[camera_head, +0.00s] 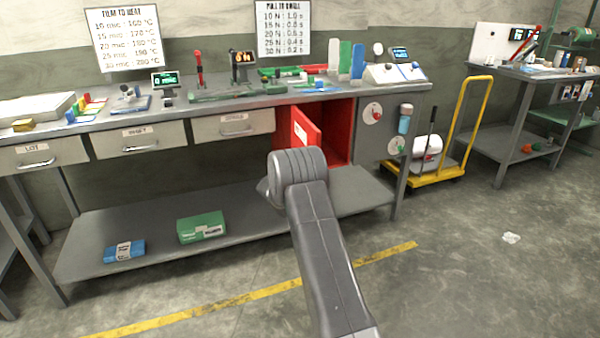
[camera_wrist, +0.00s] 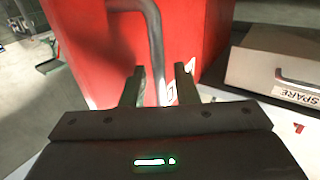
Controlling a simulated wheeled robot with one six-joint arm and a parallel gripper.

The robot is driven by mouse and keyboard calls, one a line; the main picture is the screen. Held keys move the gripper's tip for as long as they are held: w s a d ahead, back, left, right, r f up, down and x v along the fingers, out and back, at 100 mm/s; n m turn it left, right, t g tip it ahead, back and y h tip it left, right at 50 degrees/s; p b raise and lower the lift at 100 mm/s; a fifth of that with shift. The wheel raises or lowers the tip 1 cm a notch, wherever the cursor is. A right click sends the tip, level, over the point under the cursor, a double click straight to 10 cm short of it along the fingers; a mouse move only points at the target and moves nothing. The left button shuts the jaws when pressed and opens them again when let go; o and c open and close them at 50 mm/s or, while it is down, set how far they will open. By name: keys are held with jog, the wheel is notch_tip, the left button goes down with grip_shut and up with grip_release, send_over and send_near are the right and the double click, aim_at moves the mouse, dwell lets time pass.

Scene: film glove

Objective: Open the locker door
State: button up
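The red locker (camera_head: 341,120) sits under the right part of the workbench. Its red door (camera_head: 306,128) stands partly open, hinged on the left, and the red inside shows to its right. In the wrist view the red door (camera_wrist: 195,30) fills the upper middle, with a bent grey handle (camera_wrist: 155,45) on it. My gripper (camera_wrist: 160,82) has its two fingers apart, one on each side of the handle, with a visible gap on both sides. In the head view my arm hides the gripper and the lower part of the door.
Left of the locker is a drawer (camera_head: 233,125); a drawer labelled SPARE (camera_wrist: 280,65) shows in the wrist view. The lower shelf (camera_head: 140,215) holds a green box (camera_head: 202,228) and a blue pack (camera_head: 124,251). A yellow trolley (camera_head: 440,178) stands right.

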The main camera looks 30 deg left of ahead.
jog(key=p+v, duration=0.1)
jog(key=v, duration=1.2)
jog(key=shift+s, duration=0.4)
jog(key=shift+b+x, duration=0.5)
jog(key=shift+x, duration=6.4)
jog(key=shift+s+d, duration=0.1)
